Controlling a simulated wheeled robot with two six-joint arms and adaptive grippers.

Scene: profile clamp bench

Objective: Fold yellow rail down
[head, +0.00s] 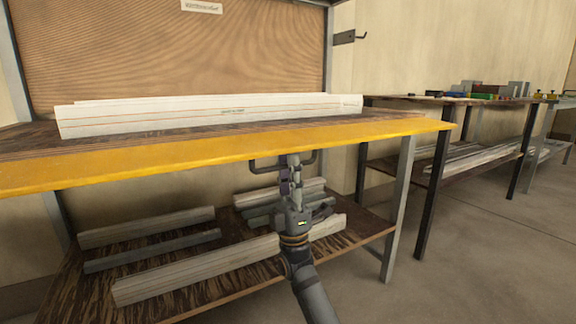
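The yellow rail (230,152) is a long flat strip along the front edge of the wooden bench, running from the left picture edge to the right bench corner. A dark bar handle (264,168) hangs just under it near the middle. My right gripper (290,164) reaches up from below to the handle, its fingertips overlapping the bar right under the rail. The fingers look narrow and edge-on, so I cannot tell whether they are shut on the bar. My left gripper is not in view.
Pale long profiles (210,113) lie on the bench top behind the rail. A lower shelf (190,295) holds several grey profiles around my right arm. A bench leg (398,205) stands to the right. Open floor (480,260) lies beyond it, with another bench (450,101) behind.

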